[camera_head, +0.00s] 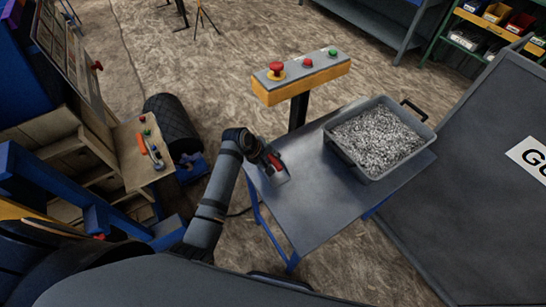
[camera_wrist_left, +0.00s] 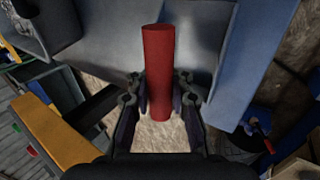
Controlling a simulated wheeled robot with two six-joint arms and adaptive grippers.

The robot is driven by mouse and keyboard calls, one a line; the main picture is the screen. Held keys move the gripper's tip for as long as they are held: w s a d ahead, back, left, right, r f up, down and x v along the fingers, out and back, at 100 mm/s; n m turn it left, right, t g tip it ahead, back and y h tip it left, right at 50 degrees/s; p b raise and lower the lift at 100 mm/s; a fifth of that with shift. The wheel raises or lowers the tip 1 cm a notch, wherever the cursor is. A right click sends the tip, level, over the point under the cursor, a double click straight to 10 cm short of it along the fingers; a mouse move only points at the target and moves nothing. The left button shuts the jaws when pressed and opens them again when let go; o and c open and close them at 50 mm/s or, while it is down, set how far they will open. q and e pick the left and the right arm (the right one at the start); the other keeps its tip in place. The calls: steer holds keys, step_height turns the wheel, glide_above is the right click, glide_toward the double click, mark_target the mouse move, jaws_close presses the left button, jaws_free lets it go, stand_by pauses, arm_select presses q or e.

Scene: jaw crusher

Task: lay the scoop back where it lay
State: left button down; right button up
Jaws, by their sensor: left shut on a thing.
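The scoop shows as a red handle (camera_wrist_left: 158,55) in the left wrist view, standing between the two dark fingers of my left gripper (camera_wrist_left: 160,100). The fingers are shut on it. In the head view my left gripper (camera_head: 272,163) is at the left corner of the grey table (camera_head: 305,215), with a bit of the red scoop (camera_head: 278,167) at its jaws. A lighter grey patch just below looks like the scoop's pan. I cannot tell whether the scoop touches the tabletop. My right gripper is not in view.
A grey tub (camera_head: 343,153) of gravel stands on the table's right part. A yellow button box (camera_head: 300,80) on a black post rises behind the table. The table's front middle is bare. A large dark panel (camera_head: 470,190) stands at the right.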

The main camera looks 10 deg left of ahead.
arm_select(q)
steer(key=c, duration=1.2)
jaws_free()
steer(key=shift+f, duration=0.1)
steer(key=v, duration=1.2)
